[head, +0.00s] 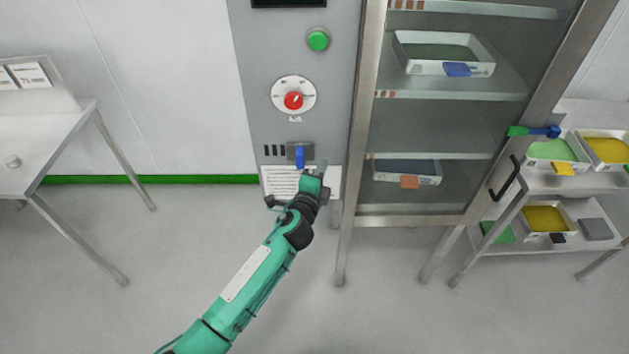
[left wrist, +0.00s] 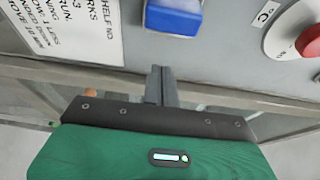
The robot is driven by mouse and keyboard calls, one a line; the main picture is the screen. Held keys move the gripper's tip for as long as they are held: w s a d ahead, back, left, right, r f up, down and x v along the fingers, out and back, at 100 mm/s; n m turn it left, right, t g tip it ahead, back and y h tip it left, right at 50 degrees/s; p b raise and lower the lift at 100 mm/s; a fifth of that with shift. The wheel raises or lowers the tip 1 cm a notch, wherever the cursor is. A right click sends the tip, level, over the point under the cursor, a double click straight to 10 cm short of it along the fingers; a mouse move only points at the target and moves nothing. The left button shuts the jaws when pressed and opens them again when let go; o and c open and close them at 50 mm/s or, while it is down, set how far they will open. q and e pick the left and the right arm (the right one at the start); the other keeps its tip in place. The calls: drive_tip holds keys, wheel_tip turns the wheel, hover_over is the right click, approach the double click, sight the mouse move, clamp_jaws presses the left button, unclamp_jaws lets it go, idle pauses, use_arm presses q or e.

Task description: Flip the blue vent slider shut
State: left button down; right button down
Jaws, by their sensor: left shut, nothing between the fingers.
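The blue vent slider (head: 299,157) is on a grey housing low on the grey control panel (head: 258,90), beside several dark slots. In the left wrist view the blue slider (left wrist: 172,17) shows at the top, cut off by the edge. My left gripper (head: 321,168) is just right of and slightly below the slider in the head view. In the left wrist view its two fingers (left wrist: 161,82) are together and empty, with a visible gap to the slider in the picture. Contact cannot be made out in the head view. My right gripper is in neither view.
A red knob (head: 293,100) and a green button (head: 318,40) are higher on the panel. A printed sheet (head: 279,181) is below the slider. A glass-door cabinet (head: 346,190) stands close on the right. A table (head: 50,150) stands left, with clear floor between.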

use_arm(q)
drive_tip(key=a, duration=0.2)
drive_tip(key=w+a+p, duration=0.1)
drive_tip(key=shift+a+p, duration=0.3)
drive_tip(key=shift+a, duration=0.05)
approach(286, 153)
drive_tip(key=w, duration=0.1)
drive_tip(key=w+d, duration=0.1)
drive_tip(key=w+r, duration=0.1)
drive_tip(key=shift+w+d+p, duration=0.1)
drive_tip(key=shift+d+p, duration=0.15)
drive_tip(key=shift+p, duration=0.15)
